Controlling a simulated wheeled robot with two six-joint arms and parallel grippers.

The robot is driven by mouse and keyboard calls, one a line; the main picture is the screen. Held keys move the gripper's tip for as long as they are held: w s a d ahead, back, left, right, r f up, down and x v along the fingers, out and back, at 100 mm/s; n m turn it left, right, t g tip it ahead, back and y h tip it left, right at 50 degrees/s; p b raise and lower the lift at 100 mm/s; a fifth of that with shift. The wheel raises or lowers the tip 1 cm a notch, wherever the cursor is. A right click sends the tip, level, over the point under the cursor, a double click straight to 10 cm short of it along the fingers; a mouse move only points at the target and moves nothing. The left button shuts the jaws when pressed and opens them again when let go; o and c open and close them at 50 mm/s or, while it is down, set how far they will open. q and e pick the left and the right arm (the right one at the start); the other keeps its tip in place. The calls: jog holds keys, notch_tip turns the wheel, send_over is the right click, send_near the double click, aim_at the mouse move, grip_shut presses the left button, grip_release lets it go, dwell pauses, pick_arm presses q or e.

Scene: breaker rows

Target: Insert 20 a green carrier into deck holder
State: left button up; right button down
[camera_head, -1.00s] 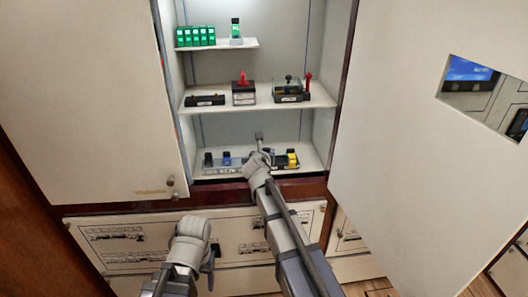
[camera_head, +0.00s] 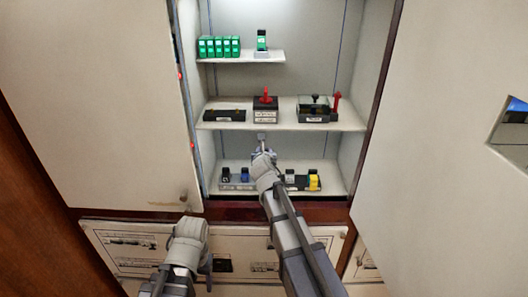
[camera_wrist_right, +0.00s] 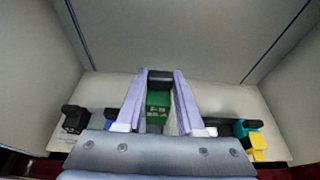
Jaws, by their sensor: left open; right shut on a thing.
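My right gripper (camera_head: 262,150) is inside the open cabinet, in front of the gap between the middle and bottom shelves. In the right wrist view it is shut on a green carrier (camera_wrist_right: 158,104) with a black top, held between its two pale fingers. On the bottom shelf a low row of holders (camera_head: 238,186) carries black, blue and yellow pieces; my right arm hides its middle. I cannot tell which part is the deck holder. My left gripper (camera_head: 207,264) is low in front of the drawer panel, open; its fingers are hard to see.
A row of green carriers (camera_head: 219,47) and a single green-and-black piece (camera_head: 262,41) stand on the top shelf. Cabinet doors flank the opening.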

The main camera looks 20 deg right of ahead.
jog(key=shift+f, duration=0.15)
notch_tip(320, 180, down, 6)
jog(key=b, duration=0.5)
jog(key=shift+r+b, duration=0.25)
jog(key=shift+b, duration=0.15)
jog(key=shift+f+b, duration=1.95)
jog(key=shift+b, duration=0.05)
dwell(0.7)
jog(key=shift+c, duration=2.2)
grip_release()
jog(key=shift+s+r, duration=0.1)
jog(key=p+v, duration=0.2)
jog(key=v, duration=0.5)
jog(key=shift+s+p, duration=0.3)
jog(key=shift+p, duration=0.1)
jog(key=shift+a, duration=0.1)
